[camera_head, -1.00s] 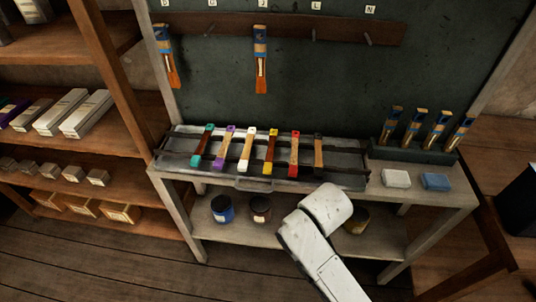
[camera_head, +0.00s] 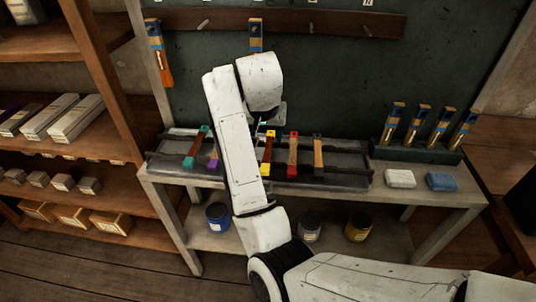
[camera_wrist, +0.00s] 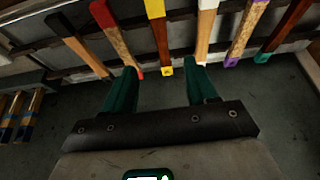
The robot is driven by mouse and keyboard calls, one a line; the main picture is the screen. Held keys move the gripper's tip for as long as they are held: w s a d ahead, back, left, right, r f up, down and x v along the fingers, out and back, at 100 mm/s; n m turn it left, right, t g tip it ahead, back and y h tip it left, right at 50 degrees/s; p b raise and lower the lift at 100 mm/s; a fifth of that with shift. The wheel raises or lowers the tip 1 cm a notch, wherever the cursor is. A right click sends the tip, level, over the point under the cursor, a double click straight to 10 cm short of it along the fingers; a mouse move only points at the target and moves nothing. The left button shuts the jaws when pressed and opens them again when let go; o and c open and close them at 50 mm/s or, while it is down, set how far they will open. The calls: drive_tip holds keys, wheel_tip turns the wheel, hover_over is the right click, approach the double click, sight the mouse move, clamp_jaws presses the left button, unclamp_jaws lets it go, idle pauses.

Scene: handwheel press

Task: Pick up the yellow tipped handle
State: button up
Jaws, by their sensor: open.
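The yellow tipped handle (camera_head: 267,153) lies in a row of colour-tipped handles across the grey tray (camera_head: 345,177), just right of my raised arm in the head view. In the wrist view the handle (camera_wrist: 160,40) is dark reddish brown, with a wide yellow end at the top and a small yellow tip at its lower end. My gripper (camera_wrist: 158,82) is open and empty. Its two teal fingers point towards the row, one on each side of the yellow handle's line. The handle's near tip shows in the gap between them, apart from both fingers.
The red handle (camera_wrist: 115,35) and white handle (camera_wrist: 206,30) flank the yellow one closely. In the head view my arm hides the white handle. Upright brushes (camera_head: 418,125) stand in a rack at right. A white block (camera_head: 400,178) and blue block (camera_head: 441,181) lie in front of it.

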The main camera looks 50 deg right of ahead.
sight(268, 151)
drive_tip(key=x, duration=1)
drive_tip(key=shift+w+d+f+p, duration=0.1)
drive_tip(key=shift+w+f+p, duration=0.15)
drive_tip(key=shift+p, duration=0.15)
drive_tip(key=shift+r, duration=0.1)
clamp_jaws()
